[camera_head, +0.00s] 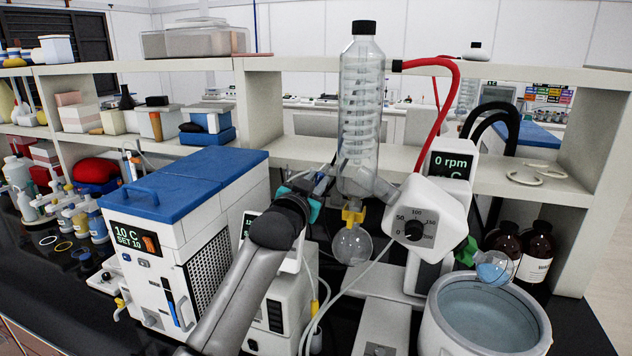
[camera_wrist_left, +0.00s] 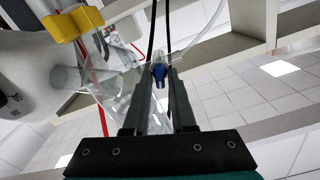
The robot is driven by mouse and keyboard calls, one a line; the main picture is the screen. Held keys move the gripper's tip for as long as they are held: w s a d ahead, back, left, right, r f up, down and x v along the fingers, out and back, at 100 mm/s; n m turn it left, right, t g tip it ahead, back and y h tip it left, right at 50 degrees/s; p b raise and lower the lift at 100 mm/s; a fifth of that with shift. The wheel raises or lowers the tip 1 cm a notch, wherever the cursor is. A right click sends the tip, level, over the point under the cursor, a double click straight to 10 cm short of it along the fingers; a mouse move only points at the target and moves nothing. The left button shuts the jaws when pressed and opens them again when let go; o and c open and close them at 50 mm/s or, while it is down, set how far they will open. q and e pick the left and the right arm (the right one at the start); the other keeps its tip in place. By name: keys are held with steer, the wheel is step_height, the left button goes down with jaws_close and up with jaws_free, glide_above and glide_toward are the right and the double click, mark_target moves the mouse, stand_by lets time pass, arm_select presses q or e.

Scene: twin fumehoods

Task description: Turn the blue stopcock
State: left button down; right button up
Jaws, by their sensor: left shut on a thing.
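The blue stopcock (camera_wrist_left: 159,73) sits between my left fingertips in the left wrist view. My left gripper (camera_wrist_left: 160,84) is shut on it. In the head view my left gripper (camera_head: 318,184) reaches the left side of the glass condenser (camera_head: 361,110), near its lower end; the arm and fingers mostly hide the stopcock there. The condenser stands upright with a black cap and a coil inside. A yellow clip (camera_head: 352,215) joins it to a round receiving flask (camera_head: 352,245) below. My right gripper is not in view.
A red hose (camera_head: 455,85) runs from the condenser to the right. The white evaporator head (camera_head: 428,216) and a water bath (camera_head: 450,328) stand at right. A blue-topped chiller (camera_head: 160,190) stands left of my arm. Shelves (camera_head: 300,150) run behind.

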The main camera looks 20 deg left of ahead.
arm_select(q)
steer(key=m, duration=1.1)
steer(key=shift+f, duration=0.1)
steer(key=shift+m, duration=1.9)
steer(key=c, duration=0.9)
jaws_free()
steer(key=shift+d, duration=0.1)
steer(key=shift+s, duration=0.15)
steer(key=s+b, duration=0.3)
steer(key=s, duration=1.2)
steer(key=shift+a, duration=0.3)
